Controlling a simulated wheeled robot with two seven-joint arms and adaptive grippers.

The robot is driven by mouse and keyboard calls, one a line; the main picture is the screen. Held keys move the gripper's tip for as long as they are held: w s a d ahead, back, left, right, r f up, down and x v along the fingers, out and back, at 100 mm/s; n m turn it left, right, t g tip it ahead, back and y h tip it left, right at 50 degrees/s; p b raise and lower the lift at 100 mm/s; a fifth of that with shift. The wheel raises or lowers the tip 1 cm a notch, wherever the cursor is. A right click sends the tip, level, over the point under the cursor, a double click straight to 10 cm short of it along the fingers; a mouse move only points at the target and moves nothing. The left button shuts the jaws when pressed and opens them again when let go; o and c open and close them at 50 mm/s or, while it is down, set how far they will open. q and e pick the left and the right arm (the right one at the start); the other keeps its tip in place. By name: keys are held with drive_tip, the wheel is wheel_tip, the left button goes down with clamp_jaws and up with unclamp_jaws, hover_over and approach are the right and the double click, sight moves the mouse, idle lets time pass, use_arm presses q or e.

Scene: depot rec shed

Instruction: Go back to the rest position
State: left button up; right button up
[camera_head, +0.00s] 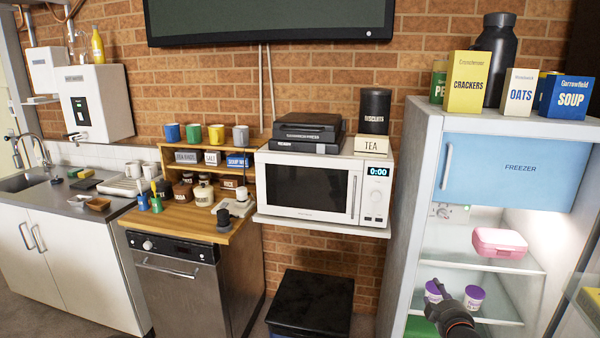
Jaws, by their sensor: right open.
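My right gripper (440,290) shows at the lower right, dark and foreshortened, in front of the open fridge (423,150). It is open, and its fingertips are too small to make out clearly. Its tip overlaps a white tub with a purple lid (432,290) in the picture; I cannot tell whether they touch. A second purple-and-white tub (475,297) stands just to the right on the same glass shelf. My left gripper is not in view.
A pink box (498,242) sits on the shelf above the tubs. The blue freezer door (520,168) is shut. The microwave (324,190) stands on a wall shelf left of the fridge. A black-topped bin or stool (311,300) is below it.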

drive_tip(key=s+a+f+m+g+y+p, duration=0.1)
drive_tip(key=a+f+g, duration=0.1)
drive_tip(key=a+f, duration=0.35)
drive_tip(key=s+a+f+m+g+y+p, duration=0.1)
drive_tip(key=s+a+f+g, duration=0.1)
drive_tip(key=f, duration=0.7)
drive_tip(key=s+a+f+m+g+y+p, duration=0.2)
drive_tip(key=s+a+f+g, duration=0.4)
drive_tip(key=s+a+f, duration=0.8)
drive_tip(key=s+f+m+y, duration=0.1)
drive_tip(key=s+f+m, duration=0.1)
drive_tip(key=s+f, duration=0.1)
drive_tip(key=shift+f+m+g+p, duration=0.3)
drive_tip(key=shift+m+g+p, duration=0.1)
drive_tip(key=s+a+f+g, duration=0.1)
drive_tip(key=s, duration=0.3)
drive_tip(key=s+a+f+m+g+y+p, duration=0.1)
drive_tip(key=s+a, duration=0.1)
drive_tip(key=s, duration=0.3)
drive_tip(key=s+a+f+m+g, duration=0.1)
drive_tip(key=s+a+g, duration=0.1)
drive_tip(key=s, duration=0.2)
drive_tip(key=shift+s+a+f, duration=0.25)
drive_tip(key=shift+f, duration=0.15)
drive_tip(key=shift+c, duration=0.2)
